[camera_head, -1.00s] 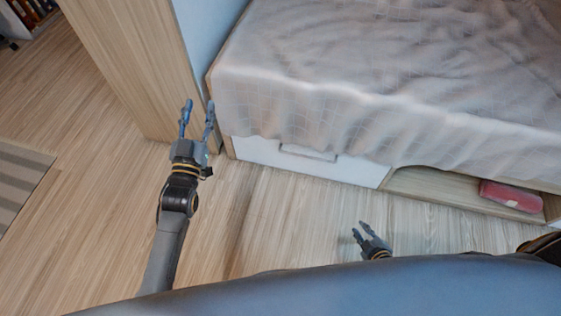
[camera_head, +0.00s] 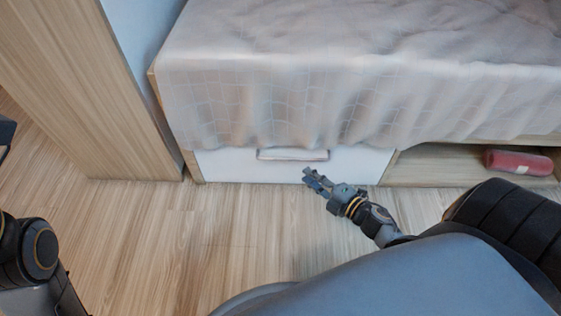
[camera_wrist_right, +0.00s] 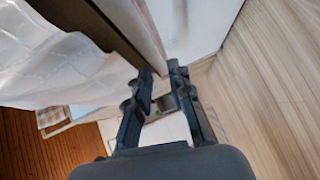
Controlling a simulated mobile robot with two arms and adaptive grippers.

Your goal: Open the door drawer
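The drawer under the bed has a flat white front (camera_head: 225,166) and a pale handle (camera_head: 293,154) at its upper middle, partly under the hanging bedspread. It looks closed, flush with the bed base. My right gripper (camera_head: 309,178) is just in front of the drawer's lower part, right of and below the handle. In the right wrist view the two fingers (camera_wrist_right: 160,82) are apart with nothing visibly held; the white drawer front (camera_wrist_right: 190,25) shows beyond them. Whether they touch the handle cannot be told. Of my left side, the forearm and a dark piece show at the left edge; its fingertips are hidden.
The bedspread (camera_head: 330,95) hangs over the bed's front edge. An open cubby right of the drawer holds a red rolled item (camera_head: 520,162). A wooden cabinet panel (camera_head: 85,90) stands at left. The wooden floor (camera_head: 180,240) before the drawer is clear.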

